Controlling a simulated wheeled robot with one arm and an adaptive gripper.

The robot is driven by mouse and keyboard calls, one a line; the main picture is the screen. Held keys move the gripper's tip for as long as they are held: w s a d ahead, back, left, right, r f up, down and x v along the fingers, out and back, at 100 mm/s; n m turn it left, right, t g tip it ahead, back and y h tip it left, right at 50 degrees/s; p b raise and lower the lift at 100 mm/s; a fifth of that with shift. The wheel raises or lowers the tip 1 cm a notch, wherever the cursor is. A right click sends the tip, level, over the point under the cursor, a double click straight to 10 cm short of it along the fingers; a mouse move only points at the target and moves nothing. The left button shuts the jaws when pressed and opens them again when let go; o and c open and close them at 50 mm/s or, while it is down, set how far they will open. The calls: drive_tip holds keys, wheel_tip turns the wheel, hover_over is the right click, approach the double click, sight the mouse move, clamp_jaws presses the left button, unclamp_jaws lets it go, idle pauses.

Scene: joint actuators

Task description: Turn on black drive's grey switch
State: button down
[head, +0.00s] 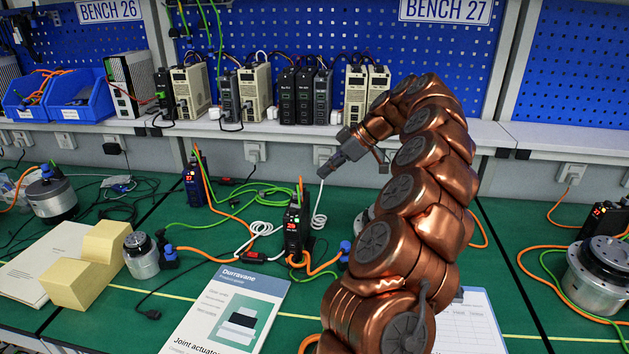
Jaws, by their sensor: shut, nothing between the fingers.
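A black drive (293,230) with a red lit display stands upright on the green bench mat, near the middle of the head view. Green and orange cables run from it. I cannot make out a grey switch clearly; a small dark piece lies beside the drive's right side, too small to identify. My gripper (324,171) is shut and empty. It is in the air above and to the right of the black drive, apart from it, pointing left and downward. My copper-coloured arm hides the bench to the right.
A dark blue drive (194,184) stands behind left. A small red-and-black inline piece (246,246) lies left of the black drive. A silver motor (141,255), yellow foam block (88,270) and booklet (228,312) lie nearer. Coiled white cables (319,213) lie around. A shelf (240,128) with several drives runs behind.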

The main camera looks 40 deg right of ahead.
drive_tip(key=shift+v, duration=1.35)
drive_tip(key=shift+s+d+f, duration=0.1)
drive_tip(key=shift+s+f, duration=0.05)
